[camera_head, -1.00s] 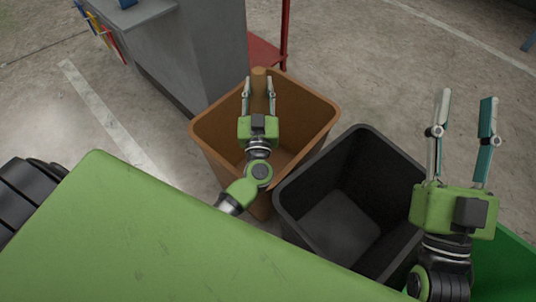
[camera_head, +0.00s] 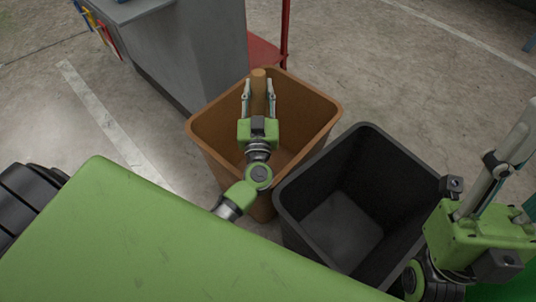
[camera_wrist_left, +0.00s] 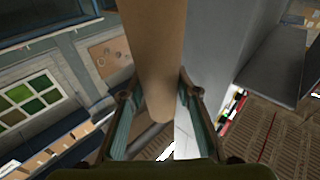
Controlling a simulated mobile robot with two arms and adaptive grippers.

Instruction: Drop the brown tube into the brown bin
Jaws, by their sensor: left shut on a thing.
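The brown tube (camera_head: 259,88) stands between the fingers of my left gripper (camera_head: 258,84), which is shut on it. In the head view the tube and gripper appear over the brown bin (camera_head: 318,118), near its far rim; the height above it is hard to tell. In the left wrist view the tube (camera_wrist_left: 155,45) runs down from the top edge, with a finger of the left gripper (camera_wrist_left: 156,88) on each side. My right gripper (camera_head: 515,145) is at the right edge, tilted and partly cut off; its opening does not show clearly.
A black bin (camera_head: 300,190) stands right beside the brown bin and looks empty. A grey cabinet (camera_head: 205,60) and a red stand (camera_head: 265,52) are behind the brown bin. Concrete floor (camera_head: 400,75) is open at the back right.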

